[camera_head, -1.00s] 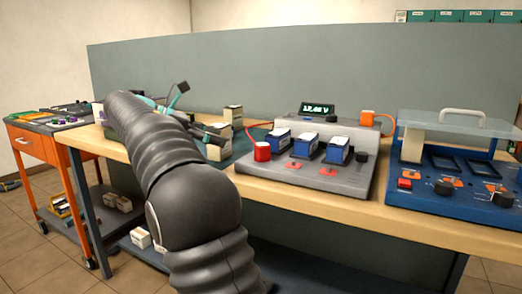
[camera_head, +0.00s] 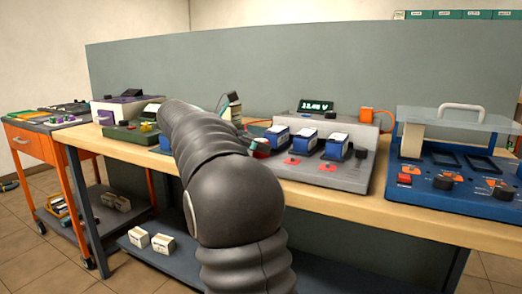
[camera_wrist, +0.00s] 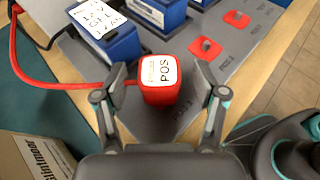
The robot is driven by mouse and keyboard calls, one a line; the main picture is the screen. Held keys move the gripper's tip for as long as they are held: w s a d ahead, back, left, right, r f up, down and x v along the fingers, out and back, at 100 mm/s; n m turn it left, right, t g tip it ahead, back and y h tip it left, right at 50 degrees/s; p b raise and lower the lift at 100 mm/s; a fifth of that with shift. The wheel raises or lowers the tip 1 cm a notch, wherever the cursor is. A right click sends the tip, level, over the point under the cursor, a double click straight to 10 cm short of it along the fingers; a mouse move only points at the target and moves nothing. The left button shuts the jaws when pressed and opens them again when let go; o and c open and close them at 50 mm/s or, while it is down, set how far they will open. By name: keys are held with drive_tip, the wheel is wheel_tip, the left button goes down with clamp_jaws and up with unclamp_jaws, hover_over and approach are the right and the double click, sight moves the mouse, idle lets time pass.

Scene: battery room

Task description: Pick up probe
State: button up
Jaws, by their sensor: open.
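The probe is a red block with a white label reading POS (camera_wrist: 158,72), on a red cable, in the middle of the wrist view. In the head view its red side (camera_head: 261,150) shows at the left front of the grey tester, partly hidden by my arm and gripper. My gripper (camera_wrist: 160,84) is open, with one finger on each side of the probe. A gap shows at the right finger; at the left finger I cannot tell whether it touches. The probe's lower part is hidden.
The grey tester (camera_head: 345,176) carries several blue batteries (camera_head: 306,145) close to the probe. A blue tester (camera_head: 455,191) with a clear lid stands to the right.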

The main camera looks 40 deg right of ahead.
drive_tip(key=shift+s+d+f, duration=0.15)
drive_tip(key=shift+d+f, duration=0.05)
drive_tip(key=shift+d, duration=0.3)
clamp_jaws()
drive_tip(key=shift+r, duration=0.1)
